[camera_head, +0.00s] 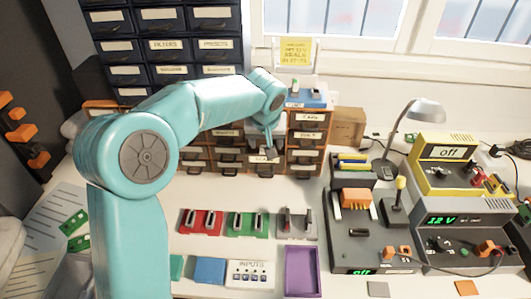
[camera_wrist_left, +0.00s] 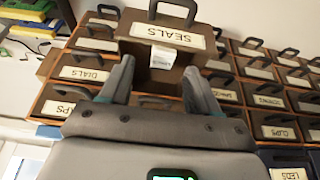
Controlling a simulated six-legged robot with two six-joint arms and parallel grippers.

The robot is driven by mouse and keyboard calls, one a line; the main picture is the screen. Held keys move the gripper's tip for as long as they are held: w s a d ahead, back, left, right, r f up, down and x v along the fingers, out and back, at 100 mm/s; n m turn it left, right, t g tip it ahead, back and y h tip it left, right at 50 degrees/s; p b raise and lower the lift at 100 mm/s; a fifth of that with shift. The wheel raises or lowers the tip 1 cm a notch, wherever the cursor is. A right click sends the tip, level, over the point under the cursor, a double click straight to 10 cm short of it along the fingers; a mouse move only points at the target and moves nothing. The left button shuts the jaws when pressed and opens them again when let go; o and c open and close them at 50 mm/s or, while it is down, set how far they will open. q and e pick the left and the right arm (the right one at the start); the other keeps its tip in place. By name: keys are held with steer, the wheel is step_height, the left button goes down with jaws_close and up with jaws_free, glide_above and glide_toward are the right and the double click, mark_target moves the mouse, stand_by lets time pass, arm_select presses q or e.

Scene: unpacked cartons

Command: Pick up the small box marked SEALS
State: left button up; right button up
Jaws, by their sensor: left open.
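In the left wrist view a brown drawer with a dark handle has a white label (camera_wrist_left: 166,34) reading SEALS, upside down. It stands out from the cabinet. A small white box (camera_wrist_left: 177,59) with faint print sits in it; I cannot read that print. My left gripper (camera_wrist_left: 158,68) is open, its two grey fingers on either side of the drawer space with the white box between their tips, nearer the right finger. No contact is visible. In the head view my left gripper (camera_head: 266,146) is at the front of the brown drawer cabinet (camera_head: 302,152), and my arm hides part of it.
Dark drawer units (camera_head: 165,45) stand behind my arm. Red, green and grey switch panels (camera_head: 248,223) and a purple tray (camera_head: 301,271) lie in front of the cabinet. A grey device (camera_head: 359,247), a yellow power supply (camera_head: 446,164) and a lamp (camera_head: 425,109) stand to the right.

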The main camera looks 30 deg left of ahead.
arm_select(q)
steer(key=shift+a+f, duration=0.15)
steer(key=shift+f, duration=0.35)
steer(key=x, duration=0.5)
steer(key=shift+w+a+r+p, duration=0.15)
steer(key=shift+w+p, duration=0.05)
steer(key=shift+p, duration=0.15)
steer(key=shift+s, duration=0.15)
steer(key=c, duration=1)
